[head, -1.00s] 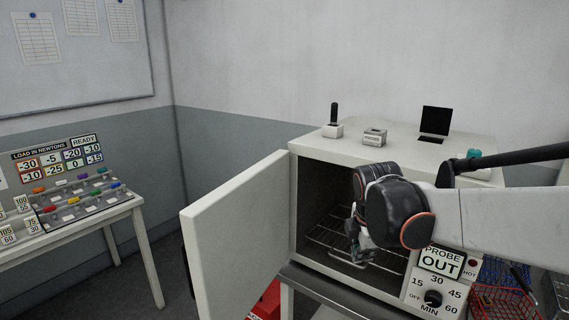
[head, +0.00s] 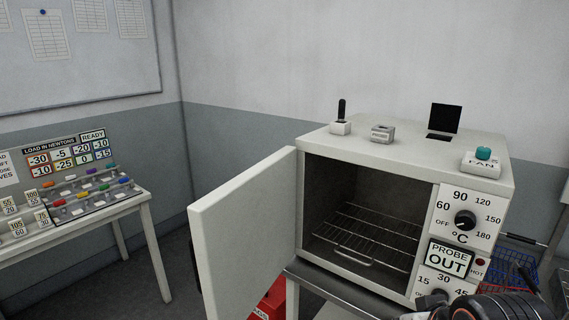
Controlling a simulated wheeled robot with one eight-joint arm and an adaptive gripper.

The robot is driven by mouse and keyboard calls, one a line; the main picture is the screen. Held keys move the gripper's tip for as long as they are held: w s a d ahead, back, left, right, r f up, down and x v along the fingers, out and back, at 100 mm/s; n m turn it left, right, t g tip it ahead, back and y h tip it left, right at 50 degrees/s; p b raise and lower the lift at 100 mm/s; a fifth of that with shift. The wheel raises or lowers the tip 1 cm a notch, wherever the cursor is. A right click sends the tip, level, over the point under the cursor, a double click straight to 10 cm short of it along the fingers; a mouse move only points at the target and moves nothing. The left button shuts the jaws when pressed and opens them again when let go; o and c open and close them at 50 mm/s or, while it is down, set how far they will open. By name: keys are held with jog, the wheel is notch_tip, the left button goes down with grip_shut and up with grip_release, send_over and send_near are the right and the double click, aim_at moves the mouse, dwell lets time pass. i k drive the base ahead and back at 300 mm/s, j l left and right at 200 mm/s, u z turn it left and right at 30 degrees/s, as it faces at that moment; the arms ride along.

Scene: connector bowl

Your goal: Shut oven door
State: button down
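The white oven (head: 405,155) stands on a metal-topped stand. Its door (head: 243,240) is hinged at the left side and stands wide open, swung out to the front left. The cavity is dark, and a wire rack (head: 365,240) with a front handle lies inside with nothing visible on it. Part of my dark arm shows at the bottom right corner, below the oven's control panel. My gripper's fingers are out of view.
A control panel (head: 460,245) with dials and a "PROBE OUT" sign is on the oven's right. A fan switch (head: 481,161) sits on top. A red box (head: 270,300) is under the door. A table (head: 145,205) with a load board stands at left.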

aim_at(243, 231)
jog(key=j+z, duration=0.1)
jog(key=j, duration=0.4)
jog(key=k+j+z, duration=0.15)
jog(key=j, duration=0.35)
jog(key=j+z, duration=0.1)
jog(key=j, duration=0.4)
jog(key=k+j+z, duration=0.1)
jog(key=j, duration=0.35)
jog(key=k+j+z, duration=0.15)
jog(key=j, duration=0.35)
jog(key=k+j+z, duration=0.1)
jog(key=j, duration=1.4)
